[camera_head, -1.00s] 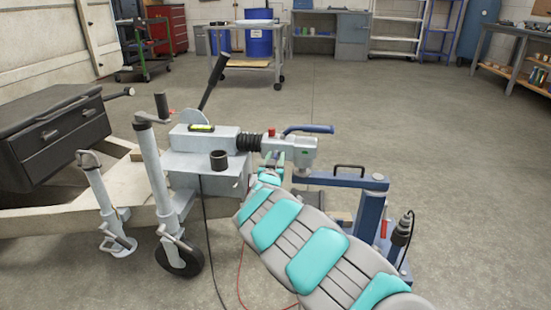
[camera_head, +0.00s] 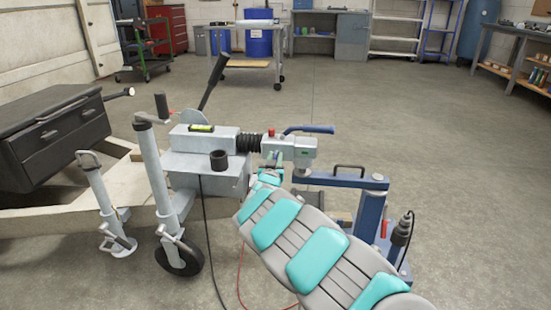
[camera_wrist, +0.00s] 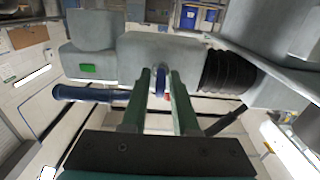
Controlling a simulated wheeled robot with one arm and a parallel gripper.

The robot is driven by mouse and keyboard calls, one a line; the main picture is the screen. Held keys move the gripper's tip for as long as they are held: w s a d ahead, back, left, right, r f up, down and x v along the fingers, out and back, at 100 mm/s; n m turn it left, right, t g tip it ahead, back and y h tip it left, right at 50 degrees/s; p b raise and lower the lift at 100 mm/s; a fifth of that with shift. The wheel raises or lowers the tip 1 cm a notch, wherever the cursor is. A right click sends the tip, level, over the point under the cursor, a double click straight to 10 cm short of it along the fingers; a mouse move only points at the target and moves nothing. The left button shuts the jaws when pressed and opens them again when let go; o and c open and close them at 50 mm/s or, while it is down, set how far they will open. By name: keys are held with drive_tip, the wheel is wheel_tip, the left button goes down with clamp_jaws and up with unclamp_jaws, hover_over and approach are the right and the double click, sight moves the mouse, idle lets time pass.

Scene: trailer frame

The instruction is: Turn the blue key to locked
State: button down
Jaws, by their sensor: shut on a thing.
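The blue key (camera_wrist: 159,82) sits at the side of the grey coupling head (camera_wrist: 150,55) in the wrist view, upright between my fingers. My gripper (camera_wrist: 160,92) has green fingers on either side of it and is shut on it. In the head view my gripper (camera_head: 274,160) is at the near side of the coupling head (camera_head: 303,148), and my arm comes up from the lower right. The key is hidden there behind my gripper. I cannot read any lock marking.
A blue coupling handle (camera_head: 307,129) sticks out on top, and a black bellows (camera_head: 248,143) lies left of the head. A blue stand (camera_head: 368,210) is close on the right of my arm. A jockey wheel (camera_head: 180,256) and cables are at the left. Open floor lies at the right.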

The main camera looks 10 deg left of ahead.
drive_tip(key=shift+a+r+n+p, duration=0.1)
drive_tip(key=shift+n+p, duration=0.8)
drive_tip(key=shift+p, duration=0.1)
drive_tip(key=n+p, duration=0.5)
drive_tip(key=n, duration=0.2)
drive_tip(key=n+p, duration=0.2)
drive_tip(key=n, duration=0.1)
drive_tip(key=shift+a+n, duration=0.1)
drive_tip(key=shift+n, duration=0.2)
drive_tip(key=n+p, duration=0.2)
drive_tip(key=n, duration=0.3)
drive_tip(key=shift+f, duration=0.2)
drive_tip(key=shift+n, duration=0.3)
drive_tip(key=c, duration=0.9)
unclamp_jaws()
